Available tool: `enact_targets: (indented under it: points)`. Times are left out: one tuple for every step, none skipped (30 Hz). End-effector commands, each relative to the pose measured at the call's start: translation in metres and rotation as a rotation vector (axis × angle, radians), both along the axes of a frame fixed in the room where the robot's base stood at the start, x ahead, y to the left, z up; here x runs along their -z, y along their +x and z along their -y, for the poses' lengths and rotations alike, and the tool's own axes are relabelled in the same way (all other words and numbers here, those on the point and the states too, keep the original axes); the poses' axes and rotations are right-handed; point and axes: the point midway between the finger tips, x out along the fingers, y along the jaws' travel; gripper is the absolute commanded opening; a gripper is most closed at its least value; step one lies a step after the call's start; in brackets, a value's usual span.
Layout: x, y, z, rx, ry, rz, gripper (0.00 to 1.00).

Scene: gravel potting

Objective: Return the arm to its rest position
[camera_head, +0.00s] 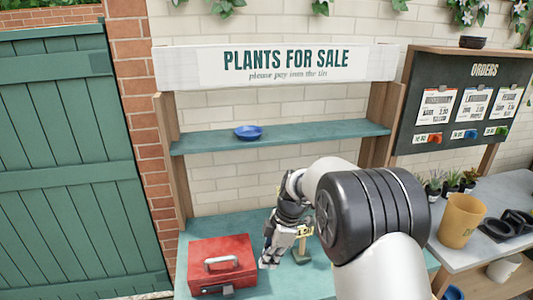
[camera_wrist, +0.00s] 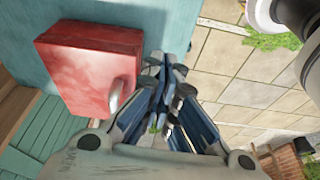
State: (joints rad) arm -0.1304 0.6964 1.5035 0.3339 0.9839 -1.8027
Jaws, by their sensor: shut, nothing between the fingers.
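My gripper (camera_head: 268,261) hangs from my arm in front of the sales stand, just right of the red cash tin, with its fingers pointing down. In the wrist view its fingers (camera_wrist: 165,66) are drawn together with nothing between them. The red tin (camera_head: 222,265) with its grey handle stands on the teal counter (camera_head: 203,225). It also shows in the wrist view (camera_wrist: 85,65), to the left of the fingers. I cannot tell whether the fingers touch the tin; they look apart from it. My arm hides part of the counter's right side.
A blue saucer (camera_head: 248,132) lies on the teal shelf (camera_head: 300,137). At right, a grey bench (camera_head: 480,265) holds an ochre pot (camera_head: 461,220), small plants (camera_head: 452,182) and black rings (camera_head: 510,224). An orders board (camera_head: 470,100) hangs above. A teal gate (camera_head: 70,170) is at left.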

Motion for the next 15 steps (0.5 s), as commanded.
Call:
enact_targets:
  points:
    - [-0.019,-0.005,0.006,0.048,-0.007,0.009,0.0]
    - [-0.03,-0.009,0.009,0.085,-0.014,0.01,0.0]
    - [-0.046,-0.017,0.015,0.144,-0.023,0.012,0.0]
    - [-0.058,-0.024,0.02,0.194,-0.029,0.015,0.0]
    - [-0.07,-0.032,0.025,0.245,-0.035,0.016,0.0]
    - [-0.086,-0.043,0.032,0.316,-0.044,0.018,0.0]
    - [-0.097,-0.052,0.037,0.371,-0.049,0.019,0.0]
    - [-0.107,-0.061,0.042,0.424,-0.054,0.021,0.0]
    - [-0.12,-0.074,0.049,0.497,-0.058,0.024,0.0]
    - [-0.129,-0.083,0.053,0.551,-0.061,0.026,0.0]
    - [-0.138,-0.094,0.058,0.604,-0.062,0.03,0.0]
    - [-0.148,-0.108,0.064,0.677,-0.063,0.033,0.0]
    - [-0.155,-0.118,0.069,0.731,-0.063,0.036,0.0]
    - [-0.161,-0.129,0.074,0.785,-0.063,0.04,0.0]
    - [-0.169,-0.144,0.08,0.859,-0.059,0.044,0.0]
